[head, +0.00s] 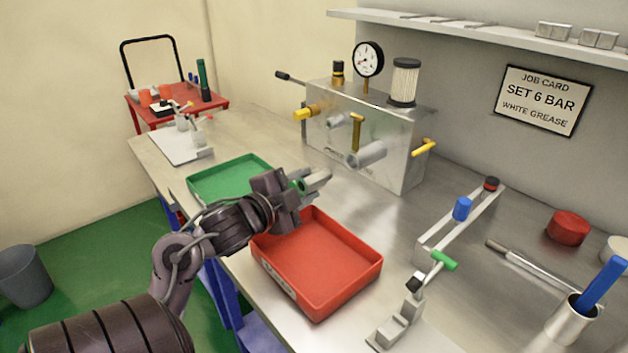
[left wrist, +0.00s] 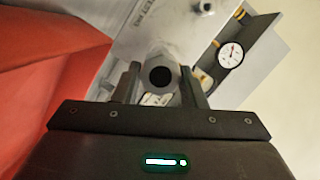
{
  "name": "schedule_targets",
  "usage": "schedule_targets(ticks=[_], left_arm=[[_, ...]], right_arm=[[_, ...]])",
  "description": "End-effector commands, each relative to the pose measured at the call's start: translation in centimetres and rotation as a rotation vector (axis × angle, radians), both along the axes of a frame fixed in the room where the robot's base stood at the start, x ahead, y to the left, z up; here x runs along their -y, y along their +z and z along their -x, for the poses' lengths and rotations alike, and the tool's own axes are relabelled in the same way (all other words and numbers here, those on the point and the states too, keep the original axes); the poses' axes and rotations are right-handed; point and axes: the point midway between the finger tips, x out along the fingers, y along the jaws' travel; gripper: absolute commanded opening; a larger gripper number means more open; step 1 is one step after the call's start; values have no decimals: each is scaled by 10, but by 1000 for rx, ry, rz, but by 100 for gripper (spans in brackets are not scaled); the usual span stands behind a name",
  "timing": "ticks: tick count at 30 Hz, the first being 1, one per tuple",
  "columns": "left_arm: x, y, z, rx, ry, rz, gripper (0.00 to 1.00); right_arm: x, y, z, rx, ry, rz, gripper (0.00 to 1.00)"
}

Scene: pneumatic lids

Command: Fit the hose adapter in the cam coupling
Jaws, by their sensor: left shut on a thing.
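My left gripper (head: 293,192) is shut on a grey tubular piece, which looks like the hose adapter (head: 317,181), above the gap between the green and red trays. In the left wrist view the adapter's round end with a dark bore (left wrist: 160,77) shows between the fingers (left wrist: 160,92). A steel box (head: 399,153) stands ahead, with a larger grey cylinder (head: 366,155) and a smaller one (head: 339,121) on its front. The larger cylinder looks like the cam coupling, with yellow levers (head: 356,133) nearby. The adapter is apart from both. My right gripper is not in view.
The red tray (head: 340,285) and green tray (head: 205,180) look empty. A gauge (head: 368,58) and filter (head: 405,80) top the box. A clamp rail (head: 450,228) stands at right. The bench between trays and box is clear.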

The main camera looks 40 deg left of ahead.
Motion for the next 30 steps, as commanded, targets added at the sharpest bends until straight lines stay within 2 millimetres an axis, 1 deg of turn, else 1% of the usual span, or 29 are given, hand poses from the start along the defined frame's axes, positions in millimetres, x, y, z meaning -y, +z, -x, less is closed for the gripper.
schedule_targets(ticks=[10, 17, 23, 26, 30], left_arm=[[-1, -1, 1, 6, 7, -1, 16], [-1, -1, 1, 5, 6, 2, 16], [0, -1, -18, 8, 5, 1, 16], [2, -1, -28, 7, 4, 0, 16], [2, -1, -40, 7, 4, 2, 16]], right_arm=[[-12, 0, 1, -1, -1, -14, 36], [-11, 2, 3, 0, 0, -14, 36], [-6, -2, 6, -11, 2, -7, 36], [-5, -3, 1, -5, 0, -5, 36], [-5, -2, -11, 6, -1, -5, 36]])
